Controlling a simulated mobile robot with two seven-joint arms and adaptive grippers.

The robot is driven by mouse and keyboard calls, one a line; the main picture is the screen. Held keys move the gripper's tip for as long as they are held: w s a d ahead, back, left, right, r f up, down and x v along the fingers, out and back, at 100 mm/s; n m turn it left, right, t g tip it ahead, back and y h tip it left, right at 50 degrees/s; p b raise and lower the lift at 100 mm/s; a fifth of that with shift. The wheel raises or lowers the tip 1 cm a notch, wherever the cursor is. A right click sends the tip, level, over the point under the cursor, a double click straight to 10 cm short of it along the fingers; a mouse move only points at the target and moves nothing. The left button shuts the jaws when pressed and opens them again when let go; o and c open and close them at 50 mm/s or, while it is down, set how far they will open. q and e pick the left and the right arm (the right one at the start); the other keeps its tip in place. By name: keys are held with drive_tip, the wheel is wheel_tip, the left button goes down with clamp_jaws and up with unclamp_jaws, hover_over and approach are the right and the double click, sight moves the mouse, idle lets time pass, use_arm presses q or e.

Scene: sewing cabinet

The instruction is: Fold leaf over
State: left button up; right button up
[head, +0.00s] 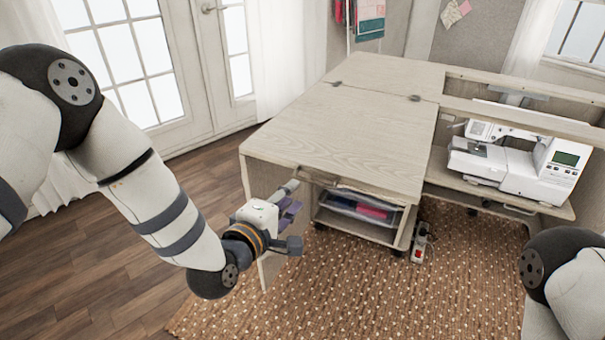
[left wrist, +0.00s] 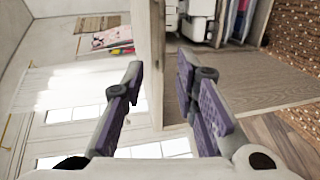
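The leaf (head: 350,140) is a pale wood-grain top panel, lying flat on the cabinet, with two dark hinges (head: 415,97) along its far edge. My left gripper (head: 291,213) is at the leaf's front edge, near the left corner. In the left wrist view, my left gripper (left wrist: 159,66) is open, and its purple-padded fingers stand apart on either side of the leaf's edge (left wrist: 157,50). I cannot tell whether either finger touches it. My right gripper is out of view; only part of my right arm shows at the lower right.
A drawer cart (head: 365,207) stands under the leaf. A white sewing machine (head: 520,160) sits in the cabinet's lower bay at the right. A power strip (head: 420,242) is on the brown patterned rug (head: 330,290). Wood floor (head: 130,265) is clear at the left.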

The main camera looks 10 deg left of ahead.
sight(308, 181)
use_arm(q)
drive_tip(key=b+x, duration=0.1)
drive_tip(key=x, duration=0.8)
drive_tip(key=shift+d+f, duration=0.1)
drive_tip(key=shift+f, duration=0.1)
clamp_jaws()
